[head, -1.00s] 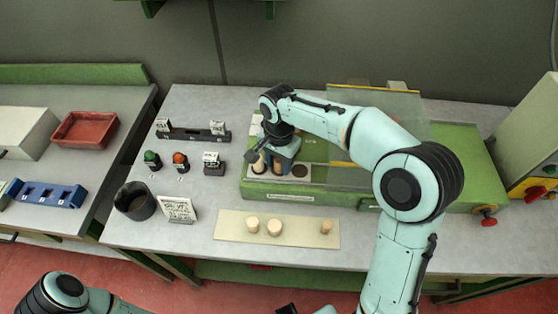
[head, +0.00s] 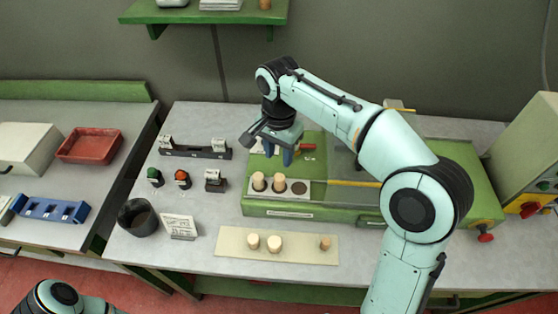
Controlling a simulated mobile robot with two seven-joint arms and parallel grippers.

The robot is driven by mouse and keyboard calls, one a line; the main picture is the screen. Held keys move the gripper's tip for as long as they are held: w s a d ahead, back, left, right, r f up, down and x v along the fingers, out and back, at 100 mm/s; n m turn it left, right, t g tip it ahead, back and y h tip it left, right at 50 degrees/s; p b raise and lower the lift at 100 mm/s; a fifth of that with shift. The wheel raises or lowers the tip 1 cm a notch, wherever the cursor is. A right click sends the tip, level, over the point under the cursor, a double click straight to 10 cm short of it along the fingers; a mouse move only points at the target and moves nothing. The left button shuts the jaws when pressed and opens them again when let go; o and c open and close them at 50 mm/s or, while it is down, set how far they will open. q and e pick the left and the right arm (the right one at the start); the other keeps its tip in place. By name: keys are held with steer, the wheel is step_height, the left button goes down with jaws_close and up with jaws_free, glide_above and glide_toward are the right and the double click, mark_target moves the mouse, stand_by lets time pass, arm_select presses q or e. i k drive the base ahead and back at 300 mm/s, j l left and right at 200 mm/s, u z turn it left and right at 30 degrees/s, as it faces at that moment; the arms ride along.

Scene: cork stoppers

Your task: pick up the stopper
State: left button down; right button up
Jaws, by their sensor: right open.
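Two pale cork stoppers, the left one (head: 258,181) and the right one (head: 279,183), stand upright in a grey plate (head: 306,196) on the green machine. A third round place in the plate looks brown and flat. On a cream mat (head: 230,248) in front lie more corks: a small one (head: 253,241), a wider one (head: 274,244) and a smaller, browner one (head: 325,243). My right gripper (head: 278,155) is open and empty, its blue fingers pointing down above and behind the two stoppers in the plate. My left gripper is out of view; only part of that arm shows at bottom left.
Left of the machine stand a dark cup (head: 137,222), a white card (head: 179,226), a green button (head: 154,176), an orange button (head: 182,179) and a black rail (head: 194,152). A red tray (head: 91,145) lies on the left bench. My right arm covers much of the machine.

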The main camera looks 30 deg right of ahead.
mark_target(253, 239)
steer(key=k, duration=1)
